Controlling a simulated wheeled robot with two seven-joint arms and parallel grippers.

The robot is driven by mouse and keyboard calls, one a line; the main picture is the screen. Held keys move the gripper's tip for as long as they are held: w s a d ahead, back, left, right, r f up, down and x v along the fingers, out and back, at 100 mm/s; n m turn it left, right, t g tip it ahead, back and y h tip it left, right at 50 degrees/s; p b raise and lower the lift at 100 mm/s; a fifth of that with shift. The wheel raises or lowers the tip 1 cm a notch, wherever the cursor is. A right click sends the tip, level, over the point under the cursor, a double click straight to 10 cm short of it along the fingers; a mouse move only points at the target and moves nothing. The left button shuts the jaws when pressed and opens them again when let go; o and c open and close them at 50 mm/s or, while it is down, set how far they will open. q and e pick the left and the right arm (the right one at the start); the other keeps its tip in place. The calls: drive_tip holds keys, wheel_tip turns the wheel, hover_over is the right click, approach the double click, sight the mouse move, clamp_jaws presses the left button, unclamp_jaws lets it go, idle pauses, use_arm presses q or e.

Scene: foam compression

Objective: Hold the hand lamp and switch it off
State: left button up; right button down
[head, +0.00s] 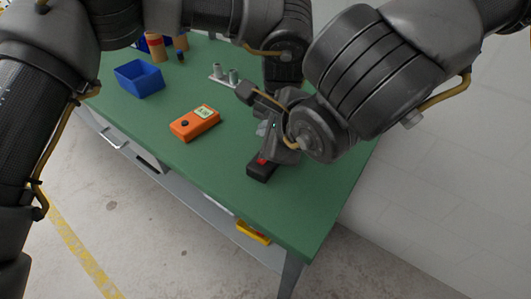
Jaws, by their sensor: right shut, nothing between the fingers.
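A small black block-shaped body with a red switch, which looks like the hand lamp (260,173), lies on the green table near its front right. My right gripper (268,157) comes down over it from the right, shut and empty, with its fingertips at the red switch. Whether they touch it I cannot tell. The gripper hides the lamp's far part. My left arm reaches in across the top, and its gripper (262,97) is just behind the right one. The right arm hides much of it, so its jaws cannot be made out.
An orange meter (195,123) with a screen and black knob lies left of the lamp. A blue bin (139,79), brown cylinders (155,46) and a plate with two metal posts (224,77) stand farther back. The green table (205,170) is clear in front of the meter.

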idle(0.3)
use_arm(q)
drive_tip(key=o, duration=1.2)
